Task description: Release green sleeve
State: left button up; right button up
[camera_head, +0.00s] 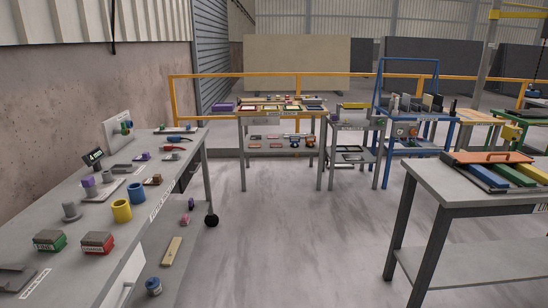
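I cannot make out a green sleeve in the head view. A box with a green lower part (50,240) and one with a red lower part (97,243) sit nearer to me. Small green and blue parts (127,127) show at an upright white panel farther back. Neither of my grippers is in view.
Shelved carts (283,158) stand at the back before an orange rail (205,76). A wooden strip (172,251) and a blue jar (153,286) lie low beside the bench. The middle floor is clear.

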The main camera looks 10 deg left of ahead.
aim_at(122, 124)
jog(key=i+u, duration=0.45)
jog(key=i+l+u, duration=0.2)
jog(key=i+u, duration=0.3)
jog(key=i+l+u, duration=0.95)
jog(key=i+l, duration=0.65)
jog(key=l, duration=0.15)
jog(key=i+l, duration=0.7)
jog(key=u, duration=1.4)
